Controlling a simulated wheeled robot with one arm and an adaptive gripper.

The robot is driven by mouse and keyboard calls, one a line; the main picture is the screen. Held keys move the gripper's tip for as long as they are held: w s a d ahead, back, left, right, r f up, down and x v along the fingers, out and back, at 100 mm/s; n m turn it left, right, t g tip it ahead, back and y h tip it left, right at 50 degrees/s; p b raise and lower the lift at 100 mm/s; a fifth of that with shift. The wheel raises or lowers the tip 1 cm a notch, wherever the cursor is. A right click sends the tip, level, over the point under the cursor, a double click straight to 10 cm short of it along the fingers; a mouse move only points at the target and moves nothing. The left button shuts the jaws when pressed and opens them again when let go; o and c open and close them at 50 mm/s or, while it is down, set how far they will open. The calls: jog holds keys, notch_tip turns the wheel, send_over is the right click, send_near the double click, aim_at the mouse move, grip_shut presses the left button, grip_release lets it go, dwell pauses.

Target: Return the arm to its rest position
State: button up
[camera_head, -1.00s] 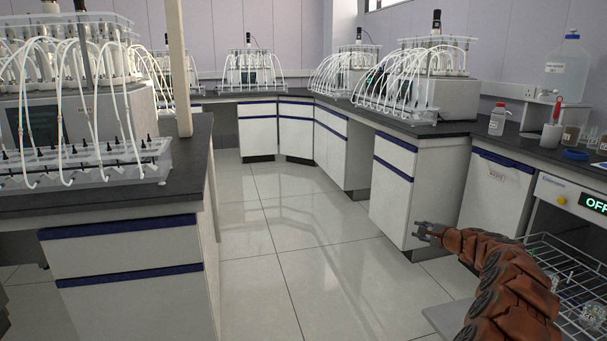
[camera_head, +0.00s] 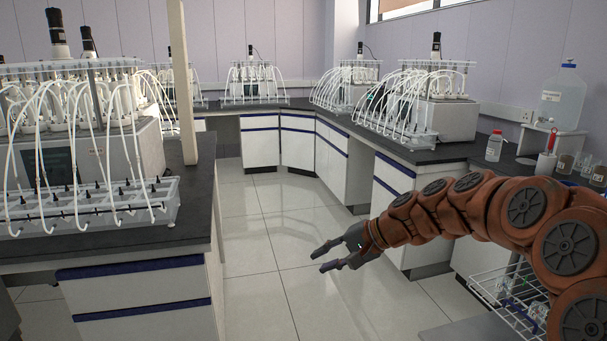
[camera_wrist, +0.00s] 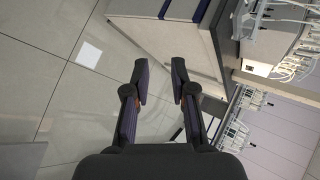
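My arm, orange-brown with dark joint caps, reaches in from the right in the head view. My gripper (camera_head: 322,260) is at its end, over the open floor of the aisle. Its two dark fingers are apart, with nothing between them. In the wrist view the gripper (camera_wrist: 159,80) also shows open and empty, with floor tiles and a cabinet side behind it. The gripper touches nothing that I can see.
A dark-topped bench (camera_head: 190,215) with a reactor unit and tubing rack (camera_head: 95,208) stands at left. Benches with more reactors (camera_head: 445,112) run along the back and right. A wire rack (camera_head: 490,290) is low at right, near my arm.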

jog(key=s+d+r+n+g+h+p, duration=0.15)
jog(key=s+p, duration=0.25)
jog(key=s, duration=0.6)
jog(key=s+r+n+g+h+p, duration=0.2)
jog(key=s+r+n+h+p, duration=0.1)
jog(key=s, duration=0.7)
jog(key=s+d+g+h+p, duration=0.1)
jog(key=s+d+h+p, duration=0.1)
jog(key=s+d, duration=0.4)
jog(key=s+d+r+g+h+p, duration=0.1)
jog(key=s+d+h+p, duration=0.2)
jog(key=s, duration=1)
jog(key=d+n+p, duration=0.1)
jog(key=d+p, duration=0.1)
jog(key=shift+d, duration=0.35)
jog(key=shift+s, duration=0.1)
